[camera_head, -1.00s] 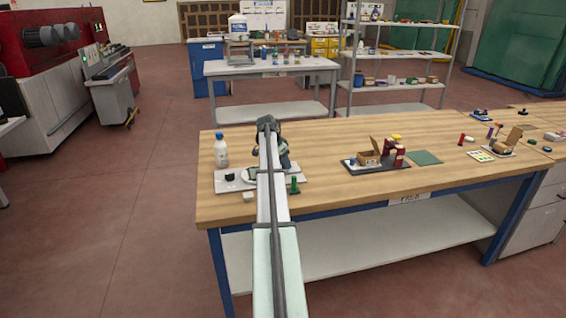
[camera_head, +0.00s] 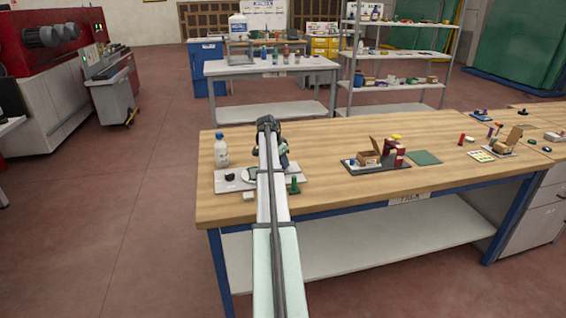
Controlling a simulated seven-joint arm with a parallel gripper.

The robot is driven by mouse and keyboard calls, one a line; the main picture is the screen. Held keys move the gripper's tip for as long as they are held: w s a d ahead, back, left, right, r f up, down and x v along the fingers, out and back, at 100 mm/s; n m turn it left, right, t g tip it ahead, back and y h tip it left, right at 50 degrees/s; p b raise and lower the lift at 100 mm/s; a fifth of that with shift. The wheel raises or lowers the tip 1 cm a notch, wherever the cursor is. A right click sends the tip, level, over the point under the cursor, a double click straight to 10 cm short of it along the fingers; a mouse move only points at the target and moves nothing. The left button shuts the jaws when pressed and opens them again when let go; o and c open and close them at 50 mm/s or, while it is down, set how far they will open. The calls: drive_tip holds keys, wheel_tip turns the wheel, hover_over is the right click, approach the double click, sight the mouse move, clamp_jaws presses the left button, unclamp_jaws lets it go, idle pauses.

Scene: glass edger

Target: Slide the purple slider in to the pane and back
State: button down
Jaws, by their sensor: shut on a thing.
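A thin grey board (camera_head: 232,186) lies at the left end of the wooden bench and carries a pale round piece (camera_head: 248,174), partly behind my arm, and a small black knob (camera_head: 230,177). I cannot tell whether the round piece is the pane. My gripper (camera_head: 284,162) is over the board, mostly hidden by my arm, with only dark parts showing at the arm's right side. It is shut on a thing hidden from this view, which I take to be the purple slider. No purple slider shows on the board.
A white bottle with a blue cap (camera_head: 221,151) stands behind the board's left end. A green upright piece (camera_head: 294,186) stands at its right front, and a small pale block (camera_head: 248,196) lies in front. A dark tray (camera_head: 378,168) with a box is further right; bare wood lies between.

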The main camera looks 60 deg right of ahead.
drive_tip(key=shift+s+d, duration=1.7)
drive_tip(key=c, duration=1)
unclamp_jaws()
drive_tip(key=v, duration=1.4)
drive_tip(key=shift+w+a+f, duration=0.1)
